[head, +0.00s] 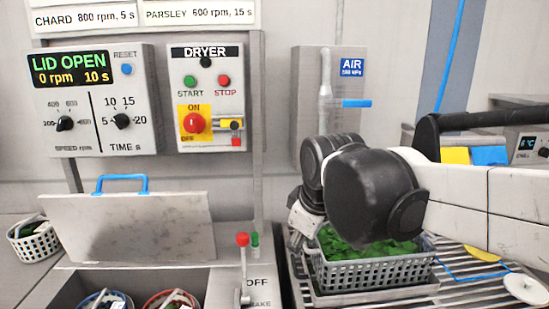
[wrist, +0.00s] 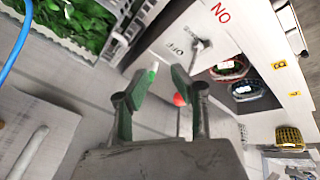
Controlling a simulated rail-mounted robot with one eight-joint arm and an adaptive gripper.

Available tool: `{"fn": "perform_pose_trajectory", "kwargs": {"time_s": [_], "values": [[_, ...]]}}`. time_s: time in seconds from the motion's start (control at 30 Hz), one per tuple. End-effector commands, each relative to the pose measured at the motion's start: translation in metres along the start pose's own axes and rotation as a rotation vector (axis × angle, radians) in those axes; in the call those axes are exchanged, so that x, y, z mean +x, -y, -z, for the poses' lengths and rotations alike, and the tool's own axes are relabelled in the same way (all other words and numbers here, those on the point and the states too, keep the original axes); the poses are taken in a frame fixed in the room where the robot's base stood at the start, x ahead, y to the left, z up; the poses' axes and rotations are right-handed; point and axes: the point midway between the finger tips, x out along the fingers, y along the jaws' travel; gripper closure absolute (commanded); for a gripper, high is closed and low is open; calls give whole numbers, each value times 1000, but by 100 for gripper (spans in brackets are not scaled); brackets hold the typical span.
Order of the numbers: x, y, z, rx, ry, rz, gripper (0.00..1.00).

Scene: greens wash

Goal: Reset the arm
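My arm (head: 375,185) reaches in from the right in the head view and bends down beside the dryer panel. A red-knobbed lever (head: 242,240) stands left of the gripper in the head view. In the wrist view its red knob (wrist: 180,99) shows near the right finger.
The raised lid (head: 140,228) with a blue handle stands behind the open dryer, which holds a blue-rimmed basket (head: 105,299) and a red-rimmed basket (head: 170,299). A white basket (head: 34,242) sits far left. The grey basket rests on a metal rack (head: 455,292). The display reads LID OPEN, 0 rpm.

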Motion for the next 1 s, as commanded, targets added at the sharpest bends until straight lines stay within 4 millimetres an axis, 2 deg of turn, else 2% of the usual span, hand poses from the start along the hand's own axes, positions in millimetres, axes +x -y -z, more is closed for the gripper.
{"fn": "perform_pose_trajectory", "kwargs": {"time_s": [0.03,0.2,0.4,0.53,0.73,1.0], "values": [[-4,0,-20,67,-4,-15,76],[-14,3,-76,303,-26,-63,76],[-19,15,-139,577,-62,-121,76],[-17,25,-173,735,-88,-153,76],[-13,35,-202,884,-116,-183,76],[-12,37,-208,917,-124,-189,76]]}}
